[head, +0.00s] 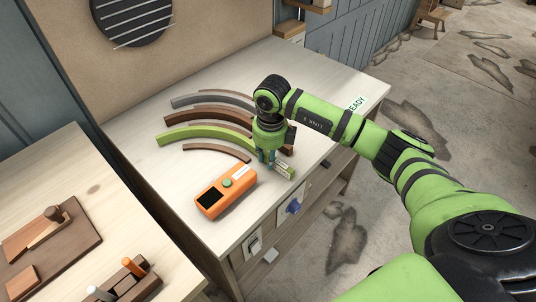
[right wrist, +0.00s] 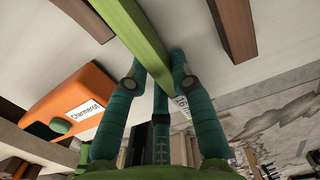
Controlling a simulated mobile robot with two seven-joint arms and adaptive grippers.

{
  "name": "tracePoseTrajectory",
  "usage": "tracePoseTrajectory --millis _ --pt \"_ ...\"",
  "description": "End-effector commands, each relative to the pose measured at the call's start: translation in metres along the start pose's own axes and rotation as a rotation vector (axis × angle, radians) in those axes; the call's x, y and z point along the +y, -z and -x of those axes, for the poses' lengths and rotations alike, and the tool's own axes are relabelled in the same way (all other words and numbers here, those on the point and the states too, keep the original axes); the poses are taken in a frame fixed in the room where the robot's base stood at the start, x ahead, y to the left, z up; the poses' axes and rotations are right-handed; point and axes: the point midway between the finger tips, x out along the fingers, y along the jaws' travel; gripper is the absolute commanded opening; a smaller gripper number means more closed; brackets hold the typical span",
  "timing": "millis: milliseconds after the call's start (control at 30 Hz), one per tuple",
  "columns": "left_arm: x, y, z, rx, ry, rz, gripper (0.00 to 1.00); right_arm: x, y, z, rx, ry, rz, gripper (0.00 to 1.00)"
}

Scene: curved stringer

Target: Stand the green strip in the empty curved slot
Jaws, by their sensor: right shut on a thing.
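The green strip (head: 205,132) is long and curved and lies between a brown curved strip behind it and a shorter brown one in front. My right gripper (head: 268,156) is over its right part and hides some of it. In the right wrist view my right gripper's fingers (right wrist: 156,75) are shut on the green strip (right wrist: 140,30), one finger on each side. A pale end with green on it (head: 285,170) shows just right of the fingers. I cannot tell whether the strip touches the table. My left gripper is not in view.
The outer brown strip (head: 180,115) and a grey strip (head: 195,99) curve behind the green one. The short brown strip (head: 215,149) lies in front. An orange device (head: 225,190) stands close by on the pale table. The table's front edge is near my gripper.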

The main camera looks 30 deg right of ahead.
Motion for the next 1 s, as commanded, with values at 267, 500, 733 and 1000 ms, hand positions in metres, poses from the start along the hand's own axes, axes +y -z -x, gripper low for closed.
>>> tracePoseTrajectory --millis 267,500,733,1000 --pt "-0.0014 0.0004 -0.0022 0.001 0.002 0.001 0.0 -0.0003 -0.0004 -0.002 -0.002 0.0 0.0 0.0" --pt "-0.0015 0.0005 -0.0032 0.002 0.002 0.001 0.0 -0.0004 -0.0003 -0.0031 -0.002 0.0 0.0 0.0" --pt "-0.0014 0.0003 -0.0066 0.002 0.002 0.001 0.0 -0.0004 0.0 -0.0067 -0.002 0.001 0.0 0.0" --pt "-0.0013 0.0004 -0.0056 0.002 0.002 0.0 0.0 -0.0003 0.0001 -0.006 -0.001 0.0 0.0 0.51"
